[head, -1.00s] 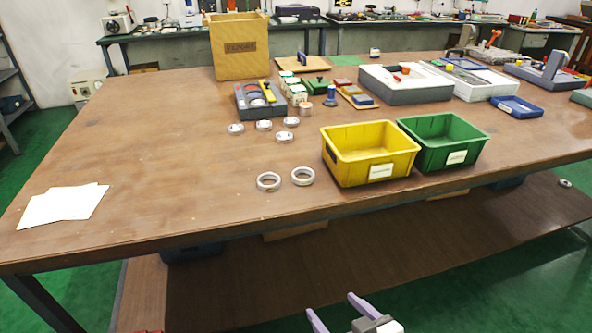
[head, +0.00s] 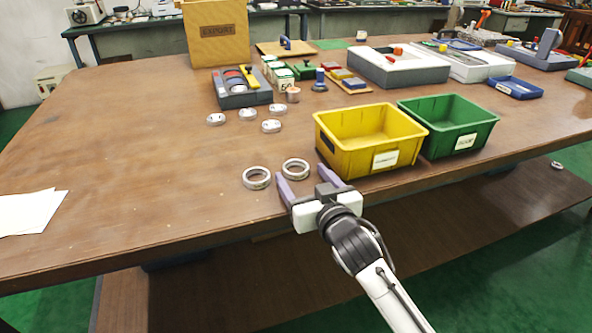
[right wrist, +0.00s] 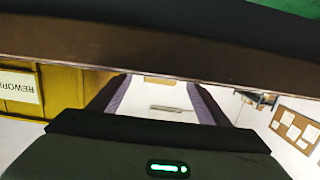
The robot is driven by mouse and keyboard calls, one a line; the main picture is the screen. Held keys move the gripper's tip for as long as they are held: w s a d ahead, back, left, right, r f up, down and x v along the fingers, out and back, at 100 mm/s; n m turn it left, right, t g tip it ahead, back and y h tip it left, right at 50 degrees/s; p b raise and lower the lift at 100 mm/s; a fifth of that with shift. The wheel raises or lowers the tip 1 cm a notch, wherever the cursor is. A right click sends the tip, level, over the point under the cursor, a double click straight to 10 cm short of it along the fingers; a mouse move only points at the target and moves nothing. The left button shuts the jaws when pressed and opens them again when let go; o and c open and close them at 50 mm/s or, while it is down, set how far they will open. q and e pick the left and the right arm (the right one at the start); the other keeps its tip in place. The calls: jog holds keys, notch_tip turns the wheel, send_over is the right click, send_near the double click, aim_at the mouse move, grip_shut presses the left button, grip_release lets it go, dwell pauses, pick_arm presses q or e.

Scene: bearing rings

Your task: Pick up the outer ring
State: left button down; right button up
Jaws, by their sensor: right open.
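Two large silver rings lie flat near the front edge of the table: a left ring (head: 257,178) and a right ring (head: 295,168). I cannot tell from their looks which one is the outer ring. My right gripper (head: 300,178) is open and empty at the table's front edge, its purple fingers pointing away from me just in front of the right ring. In the right wrist view, the open fingers (right wrist: 155,92) show with no ring between them. My left gripper is not in view.
A yellow bin (head: 345,160) stands just right of my right gripper, with a green bin (head: 432,142) beside it. Several small metal parts (head: 247,114) lie behind the rings. White papers (head: 30,211) lie at left; the table between is clear.

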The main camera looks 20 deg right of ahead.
aim_at(298, 170)
jog(key=w, duration=0.3)
jog(key=shift+w+f, duration=0.3)
jog(key=shift+f, duration=0.05)
jog(key=shift+r, duration=0.15)
jog(key=c, duration=1.2)
